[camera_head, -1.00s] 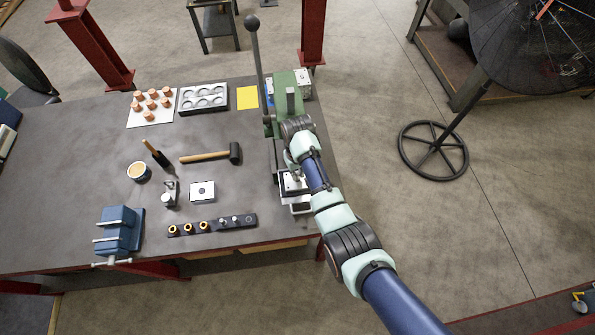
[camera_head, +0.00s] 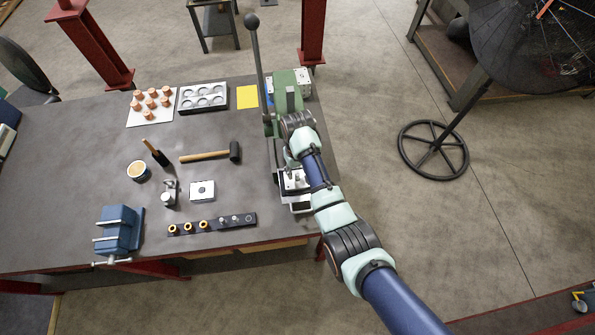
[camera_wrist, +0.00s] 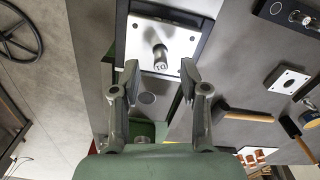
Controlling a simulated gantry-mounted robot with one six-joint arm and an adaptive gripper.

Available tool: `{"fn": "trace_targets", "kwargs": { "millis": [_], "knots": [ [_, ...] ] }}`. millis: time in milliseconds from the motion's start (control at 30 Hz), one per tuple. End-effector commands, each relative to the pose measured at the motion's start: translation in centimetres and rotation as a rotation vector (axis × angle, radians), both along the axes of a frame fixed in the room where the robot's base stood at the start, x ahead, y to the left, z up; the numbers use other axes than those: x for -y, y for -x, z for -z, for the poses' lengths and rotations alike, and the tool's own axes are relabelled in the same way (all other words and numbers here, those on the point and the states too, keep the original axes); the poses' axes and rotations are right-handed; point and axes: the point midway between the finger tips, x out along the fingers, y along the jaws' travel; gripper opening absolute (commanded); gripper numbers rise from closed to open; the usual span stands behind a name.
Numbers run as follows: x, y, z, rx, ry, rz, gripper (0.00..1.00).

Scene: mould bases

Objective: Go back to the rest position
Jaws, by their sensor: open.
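My gripper (camera_wrist: 160,80) is open in the wrist view, with its two fingers apart and nothing between them. Beyond the fingertips a grey cylindrical pin (camera_wrist: 159,57) with marks on its end stands on a pale metal plate (camera_wrist: 180,42). The plate sits in a dark frame. In the head view my arm reaches over the right end of the bench, and my gripper is mostly hidden beside the green press (camera_head: 289,95). The pale plate (camera_head: 293,180) shows just below it. I cannot tell the exact gap between fingertips and pin.
The press has a tall lever (camera_head: 257,70) close to my wrist. On the bench (camera_head: 75,180) lie a mallet (camera_head: 205,156), a small plate (camera_head: 202,191), a strip with rings and pins (camera_head: 212,224), and a blue vise (camera_head: 119,231).

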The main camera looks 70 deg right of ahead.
Motion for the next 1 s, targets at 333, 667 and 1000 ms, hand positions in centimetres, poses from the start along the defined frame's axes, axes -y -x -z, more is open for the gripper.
{"fn": "trace_targets", "kwargs": {
  "millis": [333, 667, 1000],
  "knots": [
    [0.0, 0.0, -5.7, 0.001, 0.001, 0.0, 0.45],
    [0.0, 0.0, -6.0, 0.0, 0.0, 0.0, 0.45],
    [-3.9, -4.3, -8.1, 0.091, 0.093, -0.1, 0.45]
  ]
}}
